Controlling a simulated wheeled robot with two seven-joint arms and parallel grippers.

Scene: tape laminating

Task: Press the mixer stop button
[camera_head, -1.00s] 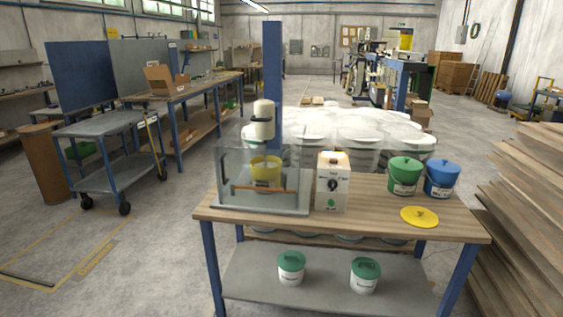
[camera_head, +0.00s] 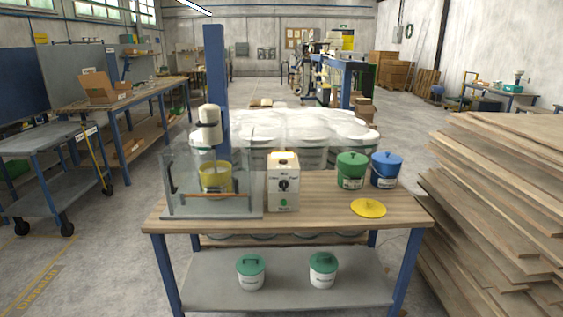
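The mixer (camera_head: 209,125) stands at the left of the wooden-topped table (camera_head: 330,212), on a blue column. A yellow bucket (camera_head: 215,179) sits under its head, behind a clear guard with an orange bar. Right of it is a white control box (camera_head: 283,190) with a dark knob (camera_head: 284,185) on its front. A small green spot (camera_head: 284,202), which looks like a button, is below the knob. I cannot make out which control is the stop button. Neither of my grippers shows in the head view.
A green bucket (camera_head: 351,170) and a blue bucket (camera_head: 386,170) stand at the table's back right, with a yellow lid (camera_head: 368,208) before them. Two green-lidded pots are on the lower shelf (camera_head: 300,288). Stacked boards (camera_head: 500,200) crowd the right; a grey cart (camera_head: 45,180) stands left.

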